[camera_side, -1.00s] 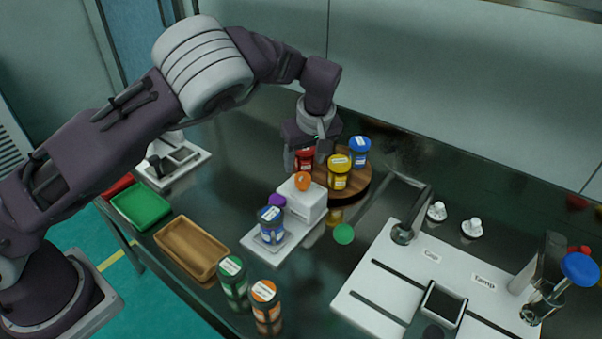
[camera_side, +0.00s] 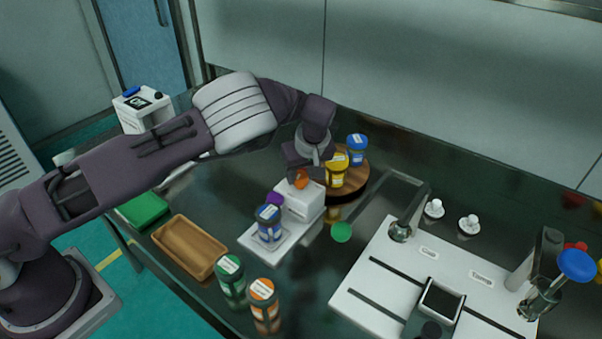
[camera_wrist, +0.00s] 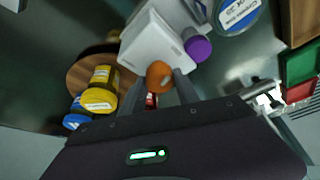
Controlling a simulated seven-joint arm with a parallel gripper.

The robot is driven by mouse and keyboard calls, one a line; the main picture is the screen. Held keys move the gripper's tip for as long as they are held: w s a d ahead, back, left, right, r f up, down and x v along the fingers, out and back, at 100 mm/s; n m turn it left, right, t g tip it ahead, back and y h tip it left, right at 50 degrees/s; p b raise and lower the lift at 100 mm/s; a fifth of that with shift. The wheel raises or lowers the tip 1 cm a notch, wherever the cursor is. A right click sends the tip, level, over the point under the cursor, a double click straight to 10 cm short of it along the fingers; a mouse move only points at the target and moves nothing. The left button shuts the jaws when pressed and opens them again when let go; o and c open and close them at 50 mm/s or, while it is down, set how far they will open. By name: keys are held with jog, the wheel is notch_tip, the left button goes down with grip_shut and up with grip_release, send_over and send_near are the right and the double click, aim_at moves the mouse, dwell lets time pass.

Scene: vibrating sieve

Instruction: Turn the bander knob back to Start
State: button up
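The white bander (camera_side: 305,202) stands mid-table, with an orange knob (camera_side: 301,180) on top and a purple knob (camera_side: 274,199) on its left side. A blue-lidded jar (camera_side: 268,225) stands on its base plate. My gripper (camera_side: 303,172) is just above the orange knob. In the wrist view, the open fingers of my gripper (camera_wrist: 159,79) are on either side of the orange knob (camera_wrist: 158,73), with a small gap seeming to show. The bander (camera_wrist: 158,40) and purple knob (camera_wrist: 198,48) also show there. No knob markings are readable.
A round wooden stand (camera_side: 352,187) behind the bander holds yellow-lidded (camera_side: 337,168) and blue-lidded (camera_side: 357,148) jars. Green (camera_side: 231,275) and orange (camera_side: 264,302) jars stand in front, beside a wooden tray (camera_side: 187,247). A white station (camera_side: 385,262) is at right.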

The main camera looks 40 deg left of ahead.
grip_shut()
jog(key=shift+m+t+h, duration=0.4)
jog(key=shift+m+t, duration=0.1)
jog(key=shift+m, duration=0.9)
jog(key=o, duration=0.9)
grip_release()
jog(key=shift+o, duration=0.2)
jog(key=shift+s+r, duration=0.1)
jog(key=v, duration=0.7)
